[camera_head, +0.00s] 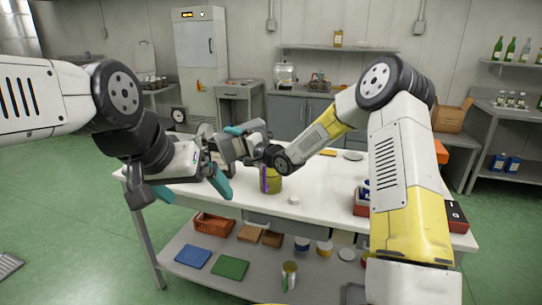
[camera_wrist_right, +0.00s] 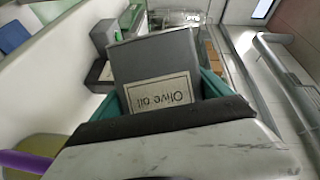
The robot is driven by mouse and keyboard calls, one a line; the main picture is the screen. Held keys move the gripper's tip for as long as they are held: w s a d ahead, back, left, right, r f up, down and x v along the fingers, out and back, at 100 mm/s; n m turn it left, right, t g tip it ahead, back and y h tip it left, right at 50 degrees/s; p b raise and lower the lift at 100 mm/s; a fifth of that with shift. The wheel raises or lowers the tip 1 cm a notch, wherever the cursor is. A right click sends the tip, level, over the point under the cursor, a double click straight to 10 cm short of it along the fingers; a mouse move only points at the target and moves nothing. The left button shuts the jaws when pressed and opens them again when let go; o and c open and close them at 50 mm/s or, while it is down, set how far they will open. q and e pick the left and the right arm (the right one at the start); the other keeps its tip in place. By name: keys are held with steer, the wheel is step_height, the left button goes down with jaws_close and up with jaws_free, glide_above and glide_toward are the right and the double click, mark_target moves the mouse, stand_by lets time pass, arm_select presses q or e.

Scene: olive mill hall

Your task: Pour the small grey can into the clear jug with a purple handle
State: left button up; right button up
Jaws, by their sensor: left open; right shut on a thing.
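The small grey can (camera_wrist_right: 160,60) with an "Olive oil" label fills the middle of the right wrist view. My right gripper (camera_head: 229,143) is shut on it, with teal fingers on both sides. In the head view the can is hard to make out against the gripper, and its tilt is unclear. The jug (camera_head: 274,185) stands on the table just right of and below that gripper. It looks yellowish, and its purple handle (camera_head: 264,179) faces left; the handle also shows in the right wrist view (camera_wrist_right: 25,161). My left gripper (camera_head: 192,188) is open and empty at the table's left edge.
The white table (camera_head: 325,195) has a small white item (camera_head: 293,200) near the front and a red box (camera_head: 362,203) at the right, partly behind my right arm. The lower shelf (camera_head: 205,272) holds an orange-brown crate (camera_head: 213,223), blue and green boards, and several tins.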

steer(key=shift+a+r+m+p, duration=0.1)
steer(key=shift+r+m+p, duration=0.1)
steer(key=shift+m+p, duration=0.15)
stand_by(0.8)
steer(key=shift+r+m+y, duration=0.3)
steer(key=shift+r+m, duration=0.15)
steer(key=shift+r, duration=0.2)
stand_by(1.0)
